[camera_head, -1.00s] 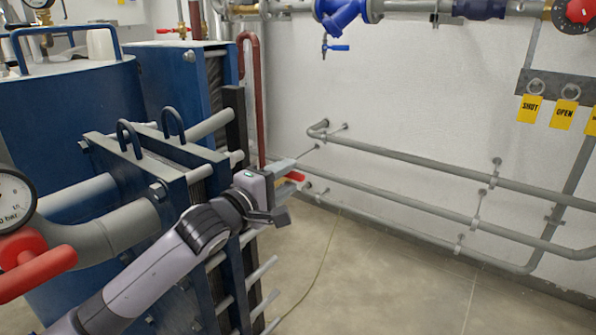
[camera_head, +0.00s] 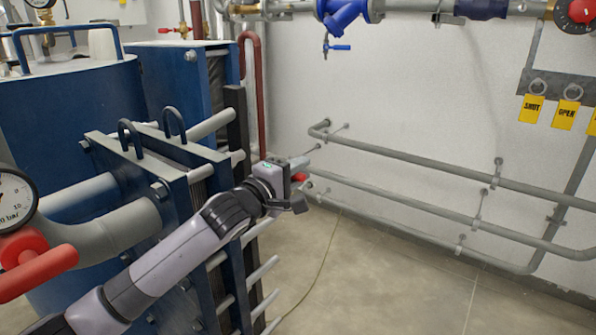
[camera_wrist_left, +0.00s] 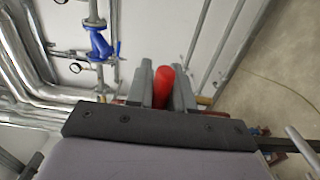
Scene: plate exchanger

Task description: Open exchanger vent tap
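A red tap handle (camera_wrist_left: 165,87) stands between the two grey fingers of my left gripper (camera_wrist_left: 165,88) in the left wrist view, filling the narrow gap with a finger against each side. In the head view my left gripper (camera_head: 302,177) is at the right side of the blue plate exchanger (camera_head: 165,165). Only a small red part of the handle (camera_head: 300,177) shows there; the tap body is hidden behind the gripper. My right gripper is in neither view.
A red-handled valve (camera_head: 35,262) and a gauge (camera_head: 14,198) are at the left edge. Grey pipes (camera_head: 420,160) run along the wall. Yellow SHUT (camera_head: 532,108) and OPEN (camera_head: 564,114) tags hang at right. The floor (camera_head: 380,270) is clear.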

